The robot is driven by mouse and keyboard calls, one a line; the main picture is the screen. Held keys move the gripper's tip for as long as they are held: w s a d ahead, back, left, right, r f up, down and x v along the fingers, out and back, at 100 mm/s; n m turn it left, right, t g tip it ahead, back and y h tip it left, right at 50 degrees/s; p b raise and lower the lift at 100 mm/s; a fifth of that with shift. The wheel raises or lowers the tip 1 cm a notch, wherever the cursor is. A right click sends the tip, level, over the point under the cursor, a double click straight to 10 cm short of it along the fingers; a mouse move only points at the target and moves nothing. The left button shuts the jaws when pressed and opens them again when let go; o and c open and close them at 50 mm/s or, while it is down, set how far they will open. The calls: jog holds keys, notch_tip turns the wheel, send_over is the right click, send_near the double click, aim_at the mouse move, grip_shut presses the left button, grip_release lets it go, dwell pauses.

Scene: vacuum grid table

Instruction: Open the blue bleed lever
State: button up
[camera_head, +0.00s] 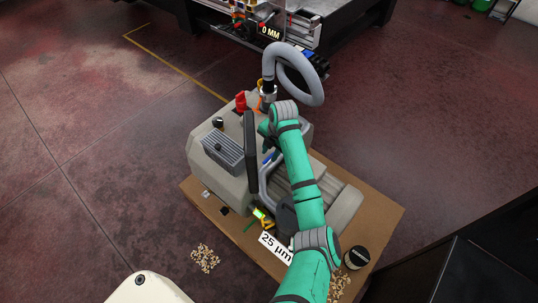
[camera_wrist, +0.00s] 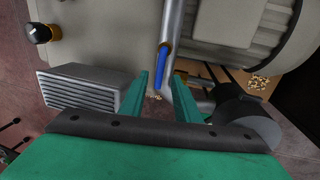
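The blue bleed lever (camera_wrist: 161,68) shows in the wrist view beside a bent grey pipe, with a small brass-coloured part at its upper end. Its long side runs nearly straight down the picture. My gripper (camera_wrist: 164,75) is open, with one green finger to the left of the lever and the other to the right of the pipe. I see no clear contact, and the depth between fingers and lever is hard to tell. In the head view a small bit of the blue lever (camera_head: 268,157) shows below my gripper (camera_head: 267,136), largely hidden by my arm.
A beige pump (camera_head: 205,163) stands on a brown board (camera_head: 385,222). A grey hose (camera_head: 309,75) loops behind, near a red handle (camera_head: 241,101). A "25 µm" label (camera_head: 275,246) is in front.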

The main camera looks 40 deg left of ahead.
aim_at(269, 159)
jog(key=shift+a+f, duration=0.2)
jog(key=shift+f, duration=1)
jog(key=shift+c, duration=0.5)
